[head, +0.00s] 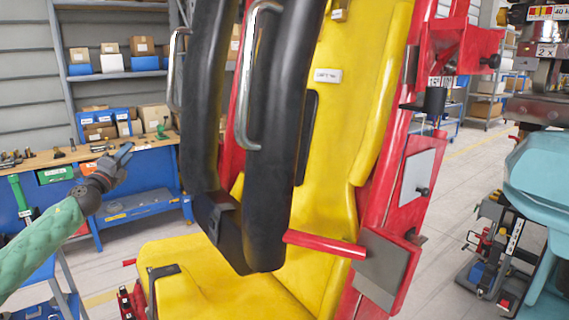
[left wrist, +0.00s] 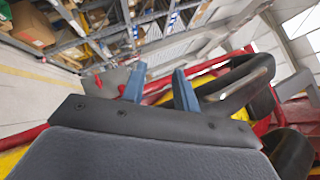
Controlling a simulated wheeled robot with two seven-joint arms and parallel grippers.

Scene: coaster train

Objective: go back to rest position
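My left gripper (head: 122,155) is raised at the left of the head view, at the end of my green arm. It is empty. In the left wrist view its two blue fingers (left wrist: 160,90) stand apart with nothing between them. In the head view the gripper is to the left of the yellow coaster seat (head: 340,130) and its black padded restraint (head: 272,130), apart from both. My right gripper is not in either view.
The seat's red frame (head: 385,210) and a red bar (head: 325,245) stand close in front. A workbench (head: 60,158) with bins and a shelf (head: 112,75) with boxes are behind at the left. A teal shell (head: 540,165) is at the right. Grey floor shows between.

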